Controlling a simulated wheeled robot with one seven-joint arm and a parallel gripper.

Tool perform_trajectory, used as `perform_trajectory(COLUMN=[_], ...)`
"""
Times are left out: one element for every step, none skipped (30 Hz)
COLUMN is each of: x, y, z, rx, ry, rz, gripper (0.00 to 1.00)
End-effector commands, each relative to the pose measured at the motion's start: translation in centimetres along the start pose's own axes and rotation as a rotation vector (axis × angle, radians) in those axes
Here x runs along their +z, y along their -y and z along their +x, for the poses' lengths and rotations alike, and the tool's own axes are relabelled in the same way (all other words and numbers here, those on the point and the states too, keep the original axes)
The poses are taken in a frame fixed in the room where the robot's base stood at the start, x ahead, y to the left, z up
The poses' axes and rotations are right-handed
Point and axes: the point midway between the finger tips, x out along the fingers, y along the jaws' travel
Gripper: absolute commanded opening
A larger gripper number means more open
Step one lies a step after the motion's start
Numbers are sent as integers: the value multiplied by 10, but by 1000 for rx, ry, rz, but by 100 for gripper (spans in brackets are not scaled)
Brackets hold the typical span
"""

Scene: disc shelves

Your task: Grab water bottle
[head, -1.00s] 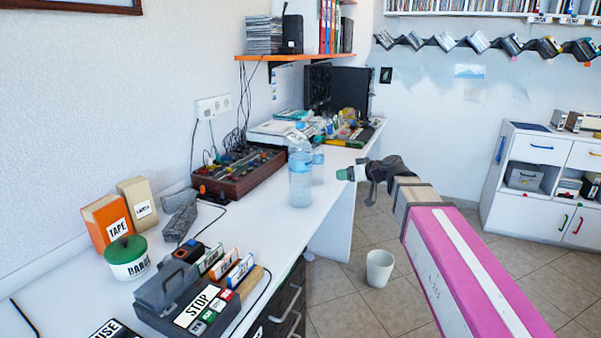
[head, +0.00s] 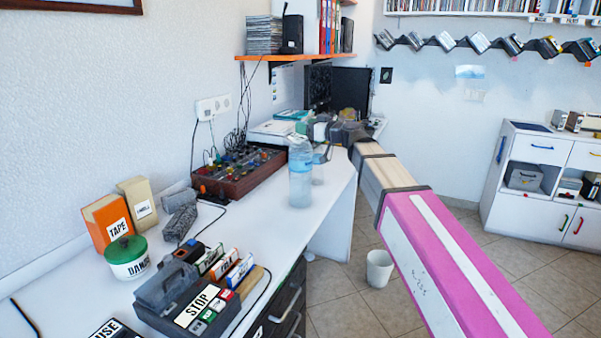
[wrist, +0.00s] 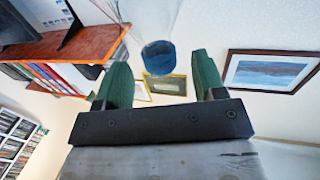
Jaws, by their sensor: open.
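The water bottle (head: 300,172) stands upright on the white desk. It is clear with a light blue label and a blue cap. My gripper (head: 311,130) is at the height of the bottle's top, just behind and right of it in the head view; the bottle's neck partly covers it. In the wrist view my gripper (wrist: 160,60) has its two green fingers apart. The blue cap (wrist: 159,57) shows between the fingertips, with clear plastic beyond it. I cannot tell whether any finger touches the bottle.
A clear glass (head: 318,172) stands close behind the bottle. A brown control box (head: 240,170) with knobs lies to the left. The orange shelf (head: 295,57) hangs above the desk's far part. A white bin (head: 379,268) stands on the floor. Desk space in front of the bottle is clear.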

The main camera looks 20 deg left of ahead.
Motion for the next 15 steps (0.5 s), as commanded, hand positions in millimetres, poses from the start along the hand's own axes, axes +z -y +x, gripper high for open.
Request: perform_trajectory(x=[0, 1, 1, 1, 2, 2, 3, 3, 3, 3, 3, 3, 3, 3, 3], y=[0, 0, -1, -1, -1, -1, -1, -2, -2, -2, -2, -1, -1, -1, 0], z=[3, 6, 10, 14, 18, 24, 28, 33, 39, 43, 46, 49, 50, 51, 51], rx=[0, 0, 0, -1, -1, -1, -1, -1, -1, -1, -1, 0, 0, 0, 0], ry=[0, 0, 0, 0, 0, 0, 0, 1, 0, 0, 0, 0, 0, 0, 0], rz=[0, 0, 0, 0, 0, 0, 0, 0, 0, 0, 0, 0, 0, 0, 0], gripper=[64, 64, 64, 64, 64, 64, 64, 64, 64, 64, 64, 64, 64, 64, 64])
